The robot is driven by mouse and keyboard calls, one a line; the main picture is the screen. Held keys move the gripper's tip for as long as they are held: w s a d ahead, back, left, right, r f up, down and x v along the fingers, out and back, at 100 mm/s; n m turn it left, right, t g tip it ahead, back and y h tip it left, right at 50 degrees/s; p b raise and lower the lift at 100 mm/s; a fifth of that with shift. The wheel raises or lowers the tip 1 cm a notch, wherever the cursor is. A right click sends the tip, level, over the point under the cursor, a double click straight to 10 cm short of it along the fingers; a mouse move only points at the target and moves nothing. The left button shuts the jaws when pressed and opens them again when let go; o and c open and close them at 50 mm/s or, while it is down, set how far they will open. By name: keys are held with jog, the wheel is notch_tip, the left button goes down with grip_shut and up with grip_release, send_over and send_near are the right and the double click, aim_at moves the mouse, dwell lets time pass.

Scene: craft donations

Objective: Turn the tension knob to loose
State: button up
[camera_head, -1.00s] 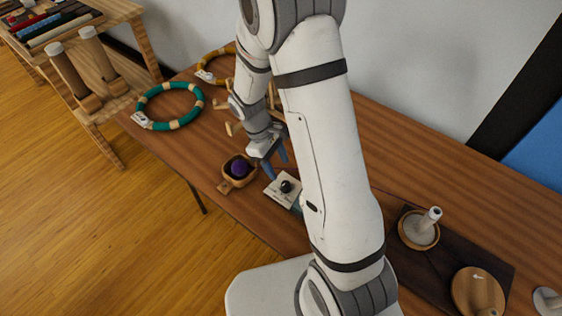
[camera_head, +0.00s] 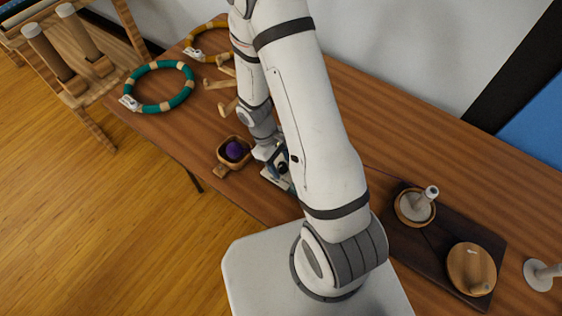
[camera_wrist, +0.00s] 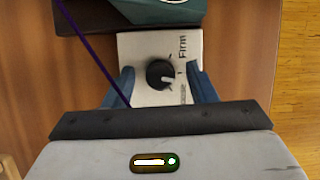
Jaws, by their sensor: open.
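The tension knob (camera_wrist: 160,74) is a small black round knob on a pale metal plate (camera_wrist: 140,46). In the wrist view my gripper (camera_wrist: 162,82) is open, with one blue finger on each side of the knob and a visible gap on both sides. In the head view my gripper (camera_head: 275,158) is down at the plate (camera_head: 273,178), and my arm hides part of it. Which way the knob points is unclear.
A purple yarn ball (camera_head: 235,150) sits in a wooden bowl (camera_head: 222,168) left of the plate. A thin purple strand (camera_wrist: 90,50) crosses the wrist view. A dark teal part (camera_wrist: 160,10) adjoins the plate. A teal hoop (camera_head: 160,105) and wooden pegs lie farther back.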

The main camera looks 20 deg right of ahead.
jog(key=c, duration=1)
jog(key=shift+o, duration=0.2)
jog(key=shift+m, duration=0.4)
jog(key=m+y+b, duration=0.1)
jog(key=m, duration=0.2)
jog(key=shift+d+m+g, duration=0.1)
jog(key=shift+m+g, duration=0.2)
jog(key=shift+g, duration=0.1)
jog(key=shift+d+m+y+b, duration=0.1)
jog(key=shift+m+y+b, duration=1)
jog(key=shift+m, duration=1.4)
jog(key=o, duration=1)
jog(key=shift+c, duration=0.2)
